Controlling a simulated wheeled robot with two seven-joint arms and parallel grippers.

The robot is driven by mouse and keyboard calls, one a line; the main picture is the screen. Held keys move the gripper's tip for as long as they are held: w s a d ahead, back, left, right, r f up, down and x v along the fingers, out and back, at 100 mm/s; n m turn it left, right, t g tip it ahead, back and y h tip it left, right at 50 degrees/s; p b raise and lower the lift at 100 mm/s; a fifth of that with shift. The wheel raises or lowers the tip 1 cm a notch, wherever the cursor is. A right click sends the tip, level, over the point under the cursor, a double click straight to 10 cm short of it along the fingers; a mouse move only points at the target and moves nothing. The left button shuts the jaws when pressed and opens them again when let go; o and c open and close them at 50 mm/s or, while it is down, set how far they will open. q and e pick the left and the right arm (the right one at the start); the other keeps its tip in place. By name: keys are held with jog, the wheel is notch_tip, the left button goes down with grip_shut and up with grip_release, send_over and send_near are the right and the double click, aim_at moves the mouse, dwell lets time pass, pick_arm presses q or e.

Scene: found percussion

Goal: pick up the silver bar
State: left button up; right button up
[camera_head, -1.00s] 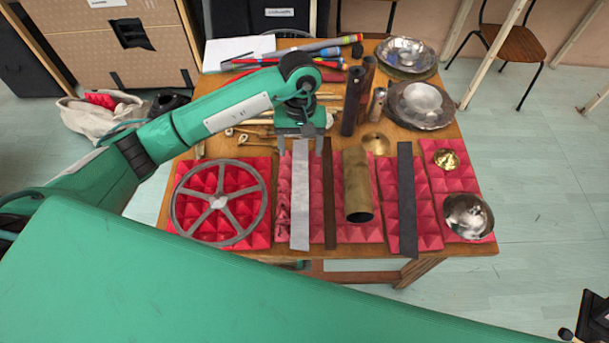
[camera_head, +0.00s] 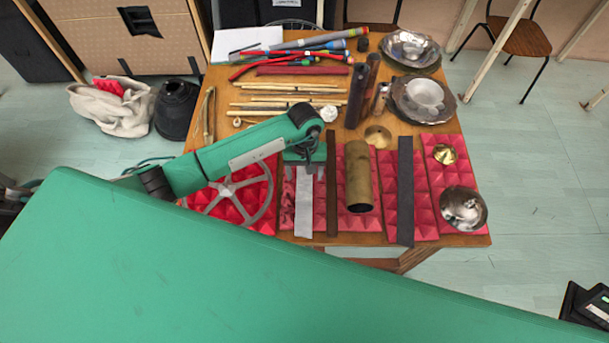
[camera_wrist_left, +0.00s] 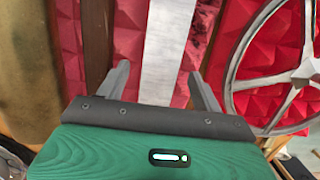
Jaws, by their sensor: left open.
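The silver bar (camera_head: 304,206) is a flat, light grey strip lying lengthwise on red pyramid foam (camera_head: 287,217). In the left wrist view the bar (camera_wrist_left: 168,50) runs away from me between my gripper's two fingers. My left gripper (camera_head: 303,176) is over the bar, covering its far part in the head view. In the left wrist view the left gripper (camera_wrist_left: 158,84) is open, one finger on each side of the bar, with nothing held. I cannot tell its exact height above the bar. My right gripper does not show.
A spoked wheel (camera_head: 228,187) lies left of the bar, partly under my arm. A thin brown bar (camera_head: 332,195) lies close on its right, then a brass tube (camera_head: 359,178) and a dark bar (camera_head: 405,190). Mallets and sticks (camera_head: 290,88) fill the table's back.

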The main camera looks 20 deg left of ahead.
pick_arm(q)
jog(key=shift+f, duration=0.5)
jog(key=c, duration=1.5)
jog(key=shift+r, duration=0.1)
grip_shut()
jog(key=shift+r, duration=0.1)
